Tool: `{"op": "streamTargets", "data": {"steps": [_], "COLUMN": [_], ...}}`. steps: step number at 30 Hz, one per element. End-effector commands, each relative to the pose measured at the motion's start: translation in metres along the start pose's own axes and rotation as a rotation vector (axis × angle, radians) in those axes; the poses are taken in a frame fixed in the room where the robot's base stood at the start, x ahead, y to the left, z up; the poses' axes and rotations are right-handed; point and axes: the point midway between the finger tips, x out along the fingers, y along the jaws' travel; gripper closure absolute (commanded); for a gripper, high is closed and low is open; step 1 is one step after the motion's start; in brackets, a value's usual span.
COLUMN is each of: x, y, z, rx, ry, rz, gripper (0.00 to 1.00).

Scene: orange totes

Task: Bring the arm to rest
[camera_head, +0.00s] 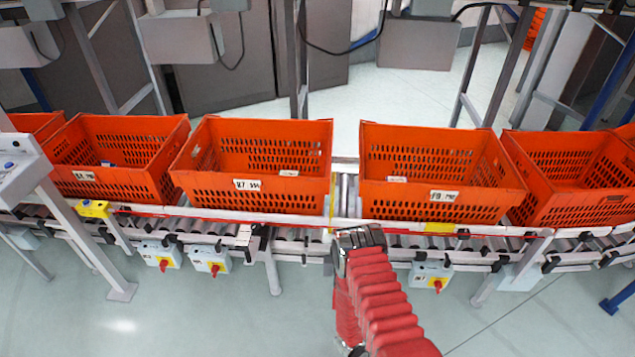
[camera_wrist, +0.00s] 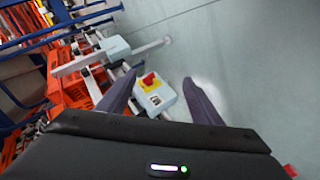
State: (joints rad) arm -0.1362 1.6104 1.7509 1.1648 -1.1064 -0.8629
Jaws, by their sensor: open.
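My arm, in a red ribbed cover, rises from the bottom of the head view, and its end (camera_head: 360,238) is in front of the conveyor's near edge, below the gap between two orange totes. The fingertips cannot be made out there. In the wrist view my gripper (camera_wrist: 160,88) shows two dark fingers spread apart with nothing held between them. Behind them are a grey switch box with a red knob (camera_wrist: 153,92) and pale floor.
A roller conveyor (camera_head: 300,236) crosses the head view, carrying several orange totes, among them a left-middle tote (camera_head: 285,202) and a right-middle tote (camera_head: 400,205). Switch boxes (camera_head: 430,276) hang below its near edge. The floor (camera_head: 200,320) in front is mostly clear.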

Motion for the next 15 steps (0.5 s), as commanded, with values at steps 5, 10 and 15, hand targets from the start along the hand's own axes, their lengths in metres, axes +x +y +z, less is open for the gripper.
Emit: {"op": "streamTargets", "data": {"steps": [5,10,15], "x": [-0.013,-0.03,-0.052], "y": [0.0,0.003,0.011], "z": [-0.058,-0.108,-0.155], "rx": [0.083,0.151,0.209], "ry": [0.018,0.034,0.05], "rz": [-0.101,-0.197,-0.292], "gripper": [0.41,0.41,0.41]}}
